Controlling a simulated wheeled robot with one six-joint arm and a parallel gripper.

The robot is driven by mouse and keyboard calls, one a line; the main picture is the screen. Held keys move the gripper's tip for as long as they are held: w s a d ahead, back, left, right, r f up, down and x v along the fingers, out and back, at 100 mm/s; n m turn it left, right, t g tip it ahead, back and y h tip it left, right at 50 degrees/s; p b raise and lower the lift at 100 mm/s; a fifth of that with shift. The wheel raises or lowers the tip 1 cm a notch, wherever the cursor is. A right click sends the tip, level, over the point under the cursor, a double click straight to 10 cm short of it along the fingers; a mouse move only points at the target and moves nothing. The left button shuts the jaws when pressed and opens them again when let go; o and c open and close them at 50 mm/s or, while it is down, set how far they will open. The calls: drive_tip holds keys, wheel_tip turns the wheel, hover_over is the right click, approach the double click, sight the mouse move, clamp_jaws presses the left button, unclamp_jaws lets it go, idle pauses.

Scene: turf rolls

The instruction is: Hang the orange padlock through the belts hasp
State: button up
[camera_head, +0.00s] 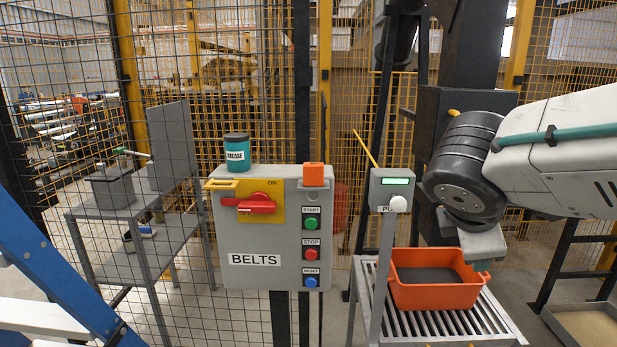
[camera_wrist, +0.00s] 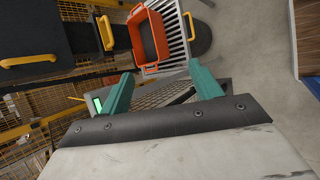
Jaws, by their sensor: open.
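The orange padlock (camera_head: 314,174) is at the top right edge of the grey BELTS box (camera_head: 257,275) in the head view. Its shackle cannot be made out. A yellow hasp-like tab (camera_head: 220,184) sticks out at the box's upper left, beside a red rotary handle (camera_head: 257,206) on a yellow plate marked ON. Padlock and hasp are not in that view.
A teal GREASE jar (camera_head: 236,152) stands on the box top, between tab and padlock. A post with a green-lit display (camera_head: 397,181) stands between the box and my arm. An orange bin (camera_head: 435,296) sits on a roller conveyor (camera_head: 455,325). Mesh fencing (camera_head: 200,100) stands behind.

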drive_tip(key=w+a+r+n+t+y, duration=0.1)
drive_tip(key=w+a+r+n+t, duration=0.35)
drive_tip(key=w+a+n, duration=0.5)
drive_tip(key=n+t+y, duration=0.4)
drive_tip(key=n, duration=0.6)
approach(313, 168)
drive_tip(key=f+x, duration=0.1)
drive_tip(key=x, duration=0.3)
drive_tip(key=shift+w+a+f+n, duration=0.1)
drive_tip(key=shift+w+n, duration=0.15)
drive_tip(key=shift+w, duration=0.5)
drive_tip(key=x, duration=0.5)
drive_tip(key=shift+w, duration=0.45)
drive_tip(key=shift+r, duration=0.2)
drive_tip(key=c, duration=1.1)
